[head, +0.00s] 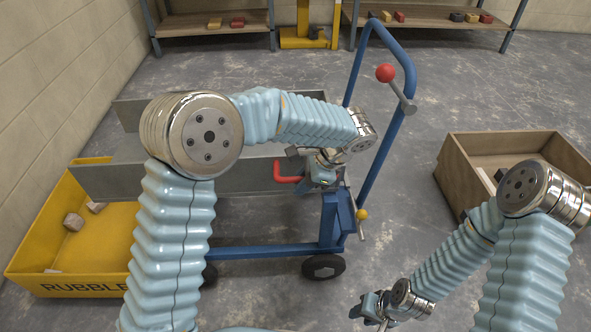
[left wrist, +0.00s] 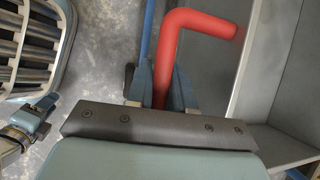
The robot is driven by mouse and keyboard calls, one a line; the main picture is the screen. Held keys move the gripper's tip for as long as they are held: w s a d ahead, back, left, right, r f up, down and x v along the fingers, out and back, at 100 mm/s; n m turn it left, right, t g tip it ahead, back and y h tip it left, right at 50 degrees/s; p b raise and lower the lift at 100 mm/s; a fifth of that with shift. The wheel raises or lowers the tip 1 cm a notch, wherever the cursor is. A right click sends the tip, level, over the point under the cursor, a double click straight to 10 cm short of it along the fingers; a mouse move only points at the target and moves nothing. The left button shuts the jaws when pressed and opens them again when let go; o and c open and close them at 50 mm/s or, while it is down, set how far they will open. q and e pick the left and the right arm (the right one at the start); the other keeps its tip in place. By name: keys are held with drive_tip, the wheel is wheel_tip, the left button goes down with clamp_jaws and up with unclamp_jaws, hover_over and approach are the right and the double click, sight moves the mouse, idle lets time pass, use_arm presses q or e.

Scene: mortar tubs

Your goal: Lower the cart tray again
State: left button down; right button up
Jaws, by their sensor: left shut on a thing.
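The blue cart (head: 270,252) carries a long grey metal tray (head: 245,178), whose left end reaches over the yellow bin. I cannot tell exactly how far the tray tilts. A red bent handle (head: 287,179) sticks out at the tray's right end. My left gripper (head: 325,178) is shut on this red handle; the left wrist view shows the handle (left wrist: 170,62) rising between its blue fingers, with the grey tray (left wrist: 280,85) beside it. My right gripper (head: 368,310) is low, right of the cart's wheel, with its fingertips apart and nothing seen between them.
The yellow bin marked RUBBLE (head: 85,289) stands at left with a few stones. The cart's push bar carries a red-knobbed lever (head: 385,73). A wooden box (head: 460,185) stands at right. Shelves (head: 215,28) line the back wall. Floor between cart and box is clear.

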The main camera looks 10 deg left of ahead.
use_arm(q)
drive_tip(key=shift+f, duration=0.4)
drive_tip(key=c, duration=1.1)
unclamp_jaws()
drive_tip(key=shift+d+r, duration=0.1)
drive_tip(key=v, duration=0.7)
drive_tip(key=shift+d+p, duration=0.15)
drive_tip(key=shift+p, duration=0.25)
drive_tip(key=shift+r, duration=0.1)
